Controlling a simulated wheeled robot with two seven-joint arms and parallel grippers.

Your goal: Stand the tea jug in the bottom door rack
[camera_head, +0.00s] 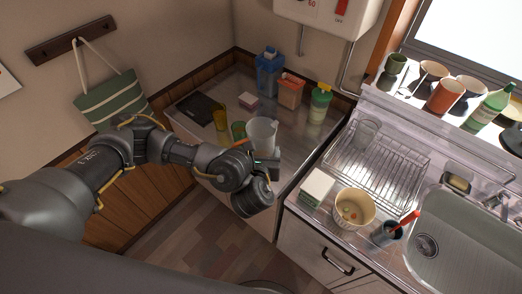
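A pale, translucent pitcher (263,132) stands upright at the front of the steel counter, just behind my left wrist. I cannot tell which of these is the tea jug. My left arm reaches in from the left, and its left gripper (268,166) is beside the pitcher's base, partly hidden by the wrist. I cannot tell whether it is open or touches the pitcher. My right gripper and any door rack are out of view.
Yellow (220,117) and green (238,131) cups and a dark tray (197,108) stand on the counter. A wire dish rack (378,163), a cream pot (354,209) and a sink (450,240) are at the right. Floor (190,235) is clear.

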